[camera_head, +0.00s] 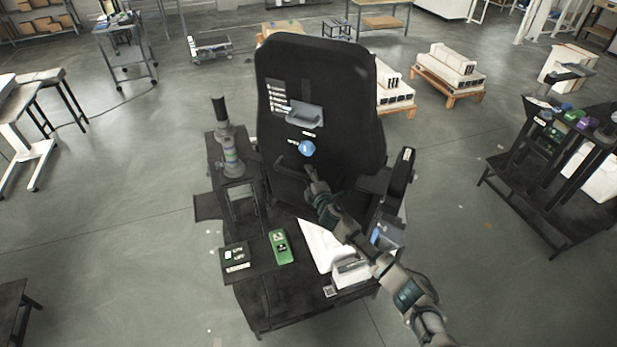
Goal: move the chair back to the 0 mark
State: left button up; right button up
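The black chair (335,90) stands in the middle of the view with its tall backrest upright. Its right armrest (400,178) is visible. The backrest carries white labels, a small grey tray (304,115) and a round blue knob (306,149). My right arm reaches in from the lower right. My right gripper (311,176) is in front of the lower backrest, a little below the blue knob. Its fingers are small and dark against the chair, so I cannot tell whether they are open or touching it. No 0 mark is readable. My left gripper is out of view.
A dark bench (262,285) in front of the chair holds a green device (279,246), a black labelled box (235,257) and white items. A column-like device (228,150) stands left of the chair. A dark rack (560,185) is at right. Open floor lies left and right.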

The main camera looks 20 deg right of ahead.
jog(key=shift+s+f, duration=0.1)
jog(key=shift+s, duration=0.4)
jog(key=s, duration=0.6)
jog(key=shift+s+d+r, duration=0.15)
jog(key=shift+d+r, duration=0.15)
jog(key=shift+a, duration=0.1)
